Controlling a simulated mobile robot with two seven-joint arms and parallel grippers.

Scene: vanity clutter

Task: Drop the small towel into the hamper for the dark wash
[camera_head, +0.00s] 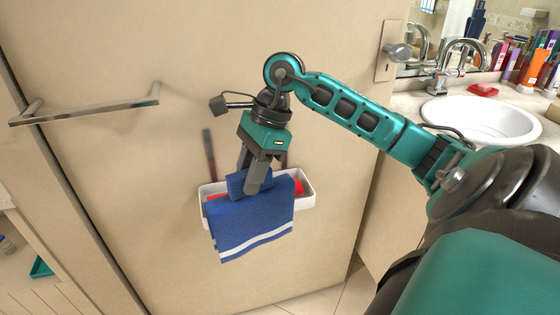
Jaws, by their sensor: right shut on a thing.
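The small towel (252,222) is blue with a white stripe near its lower edge. My right gripper (255,188) points down and is shut on the towel's upper part. The towel hangs in front of a white open tray (308,199) and hides much of it; I cannot tell whether it rests on the tray's rim. No dark-wash hamper can be made out. My left gripper is not in view.
Something red (299,187) lies in the white tray, against a beige panel. A metal towel bar (85,110) sticks out at the left. A door handle (397,52), a white sink (480,120) with a faucet, and several bottles are at the right.

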